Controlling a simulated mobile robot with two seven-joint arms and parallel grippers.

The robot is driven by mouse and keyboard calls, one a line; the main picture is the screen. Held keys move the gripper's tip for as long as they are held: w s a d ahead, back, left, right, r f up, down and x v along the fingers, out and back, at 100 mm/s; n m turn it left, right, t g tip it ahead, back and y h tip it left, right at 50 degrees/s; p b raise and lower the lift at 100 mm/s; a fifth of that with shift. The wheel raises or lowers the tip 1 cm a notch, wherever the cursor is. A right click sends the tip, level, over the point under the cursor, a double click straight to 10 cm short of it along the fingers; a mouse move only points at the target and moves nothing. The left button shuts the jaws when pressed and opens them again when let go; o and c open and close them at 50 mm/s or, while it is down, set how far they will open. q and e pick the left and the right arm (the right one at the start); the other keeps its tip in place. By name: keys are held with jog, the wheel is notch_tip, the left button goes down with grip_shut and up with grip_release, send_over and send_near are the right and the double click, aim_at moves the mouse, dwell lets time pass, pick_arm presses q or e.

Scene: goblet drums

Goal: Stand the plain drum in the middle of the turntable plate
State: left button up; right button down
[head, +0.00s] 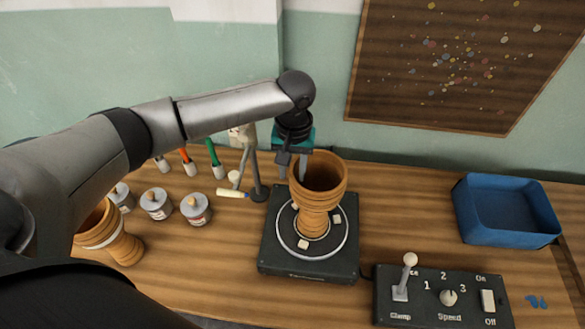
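The plain drum (314,218), brown with a ribbed bowl and no band, stands upright on the turntable plate (288,238), its foot about at the middle. My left gripper (293,167) points down at the drum's back left rim. Its two fingers are apart, with the rim near the gap between them; contact is not clear. A second drum (122,246) with a pale band lies or leans at the left, partly hidden by my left arm. My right gripper is not in view.
A control box (465,311) with a clamp lever (405,279), speed knob and switch sits front right of the turntable. A blue tray (505,237) is at the right. Several jars and brushes, and a stand (256,178), are left of the turntable.

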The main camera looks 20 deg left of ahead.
pick_arm(q)
notch_tip(320, 180, up, 12)
jog(key=p, duration=0.1)
jog(key=shift+r, duration=0.15)
jog(key=shift+d, duration=0.15)
dwell(1.5)
